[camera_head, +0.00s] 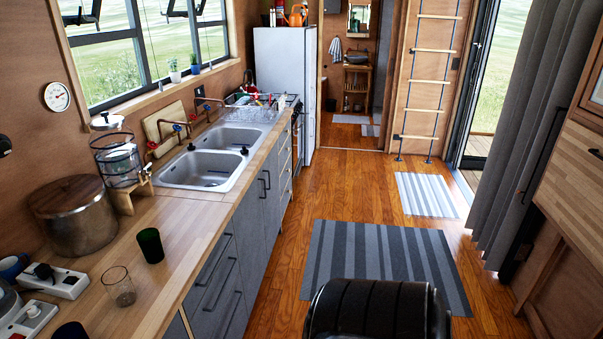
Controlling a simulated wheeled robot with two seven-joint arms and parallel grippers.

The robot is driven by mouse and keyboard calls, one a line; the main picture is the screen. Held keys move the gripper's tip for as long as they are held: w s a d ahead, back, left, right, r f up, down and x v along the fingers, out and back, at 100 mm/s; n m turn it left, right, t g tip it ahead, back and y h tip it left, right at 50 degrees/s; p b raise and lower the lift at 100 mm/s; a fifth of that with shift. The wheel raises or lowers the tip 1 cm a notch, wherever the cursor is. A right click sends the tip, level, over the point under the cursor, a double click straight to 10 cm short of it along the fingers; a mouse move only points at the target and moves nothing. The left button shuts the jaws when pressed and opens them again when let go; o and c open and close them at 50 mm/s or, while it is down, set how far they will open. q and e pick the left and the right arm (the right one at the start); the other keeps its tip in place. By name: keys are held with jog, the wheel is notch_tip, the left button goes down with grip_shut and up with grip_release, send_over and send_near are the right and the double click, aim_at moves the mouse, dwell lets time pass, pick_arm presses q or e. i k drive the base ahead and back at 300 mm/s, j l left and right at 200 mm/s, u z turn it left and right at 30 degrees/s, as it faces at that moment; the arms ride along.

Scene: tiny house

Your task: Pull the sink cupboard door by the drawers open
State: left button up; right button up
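The grey sink cupboard has two door fronts below the double sink (215,157). The nearer door (248,225) adjoins the near bank of grey drawers (212,287), and the farther door (271,185) lies beyond it. Two dark upright handles (264,184) sit close together near the tops of the doors. Both doors look shut and flush with the cupboard front, seen at a steep angle. Another set of drawer fronts (285,170) stands past the farther door. Neither of my grippers is in view.
A striped rug (385,257) lies on the wooden floor (340,190) right of the cupboards. A black rounded object (375,310) fills the bottom middle; I cannot tell what it is. A fridge (285,80) stands at the far end. The aisle between is clear.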

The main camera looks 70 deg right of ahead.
aim_at(269, 168)
jog(key=z, duration=2)
jog(key=i+l+u, duration=0.15)
jog(key=i+u, duration=0.25)
jog(key=i+l+u, duration=0.2)
jog(key=u, duration=0.2)
